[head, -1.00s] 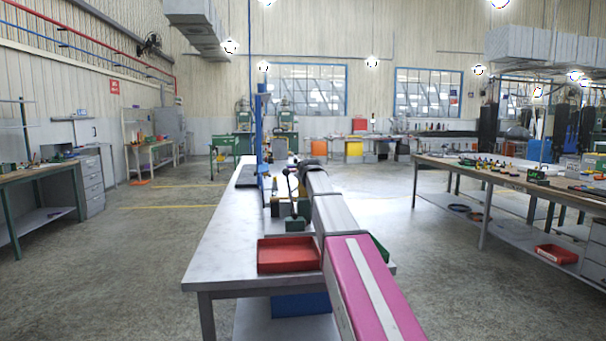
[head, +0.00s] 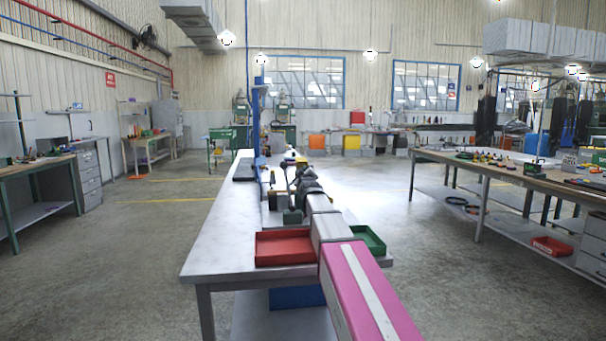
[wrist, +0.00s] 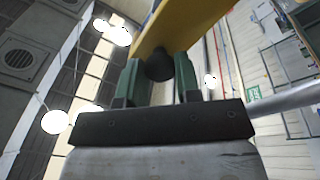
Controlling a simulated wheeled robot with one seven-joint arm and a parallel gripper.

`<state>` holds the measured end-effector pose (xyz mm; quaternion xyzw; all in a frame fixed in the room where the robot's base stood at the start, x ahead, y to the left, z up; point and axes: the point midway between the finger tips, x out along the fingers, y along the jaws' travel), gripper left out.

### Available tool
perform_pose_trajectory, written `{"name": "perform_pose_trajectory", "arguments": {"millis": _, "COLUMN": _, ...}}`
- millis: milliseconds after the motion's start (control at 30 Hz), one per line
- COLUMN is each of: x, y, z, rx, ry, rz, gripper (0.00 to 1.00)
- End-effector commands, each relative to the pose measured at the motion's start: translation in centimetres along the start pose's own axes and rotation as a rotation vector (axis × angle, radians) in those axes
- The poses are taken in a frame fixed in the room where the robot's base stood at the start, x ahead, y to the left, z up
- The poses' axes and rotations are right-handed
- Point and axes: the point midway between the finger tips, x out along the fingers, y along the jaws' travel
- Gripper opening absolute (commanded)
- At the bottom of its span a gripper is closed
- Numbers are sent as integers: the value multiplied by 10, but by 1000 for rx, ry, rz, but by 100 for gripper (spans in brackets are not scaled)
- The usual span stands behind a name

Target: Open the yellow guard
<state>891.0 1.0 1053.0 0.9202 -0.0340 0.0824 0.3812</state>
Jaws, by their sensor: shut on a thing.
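The yellow guard (wrist: 188,22) fills the top middle of the wrist view as a flat yellow piece seen from below. A dark round knob (wrist: 158,66) is at its lower edge. My gripper (wrist: 157,72) has its two green fingers on either side of the knob, shut on it. In the head view my arm reaches over the bench, and its far end is small and crowded by dark parts. I cannot make out the guard clearly there.
The grey bench (head: 215,232) carries a red tray (head: 284,247) and a green tray (head: 369,240) at its near end. A blue post (head: 256,115) rises from its left side. Another bench (head: 450,165) stands at right, with clear floor between.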

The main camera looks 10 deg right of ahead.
Motion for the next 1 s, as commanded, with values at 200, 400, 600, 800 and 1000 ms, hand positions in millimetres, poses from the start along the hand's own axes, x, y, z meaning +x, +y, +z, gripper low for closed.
{"name": "perform_pose_trajectory", "arguments": {"millis": 200, "x": 1, "y": 0, "z": 0, "rx": 0, "ry": 0, "rz": 0, "gripper": 0}}
{"name": "perform_pose_trajectory", "arguments": {"millis": 400, "x": 1, "y": 0, "z": 0, "rx": 0, "ry": 0, "rz": 0, "gripper": 57}}
{"name": "perform_pose_trajectory", "arguments": {"millis": 600, "x": 0, "y": 0, "z": 0, "rx": 0, "ry": 0, "rz": 0, "gripper": 57}}
{"name": "perform_pose_trajectory", "arguments": {"millis": 800, "x": -5, "y": 0, "z": 0, "rx": 0, "ry": 0, "rz": 0, "gripper": 57}}
{"name": "perform_pose_trajectory", "arguments": {"millis": 1000, "x": -29, "y": 0, "z": 0, "rx": 0, "ry": 0, "rz": 0, "gripper": 57}}
